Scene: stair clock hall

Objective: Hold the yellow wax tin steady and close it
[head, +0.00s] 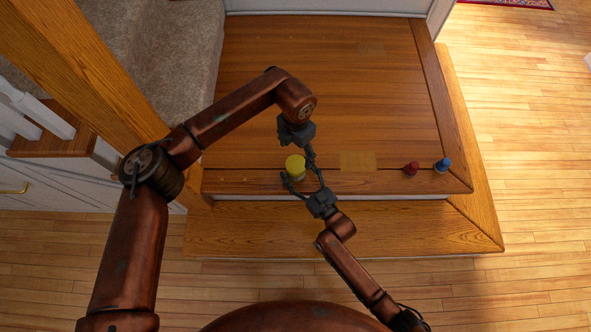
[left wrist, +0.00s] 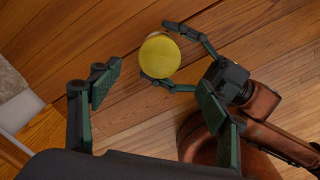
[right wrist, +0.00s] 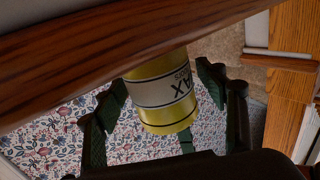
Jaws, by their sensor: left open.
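The yellow wax tin (head: 295,164) stands upright near the front edge of the wooden landing. Its round yellow top (left wrist: 159,56) faces up in the left wrist view. In the right wrist view its pale label (right wrist: 163,90) reads WAX upside down. My right gripper (head: 302,181) reaches in from the front, with its fingers either side of the tin. A gap shows between the tin and one finger, so it looks open around it. My left gripper (left wrist: 155,95) is open and empty, pointing down above and beside the tin. Whether the lid is fully seated cannot be told.
A red peg-like object (head: 411,169) and a blue one (head: 442,164) stand at the landing's right end. A flat tan square (head: 357,161) lies between them and the tin. A wooden post (head: 95,65) and carpeted stairs (head: 165,50) are at left. The landing behind is clear.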

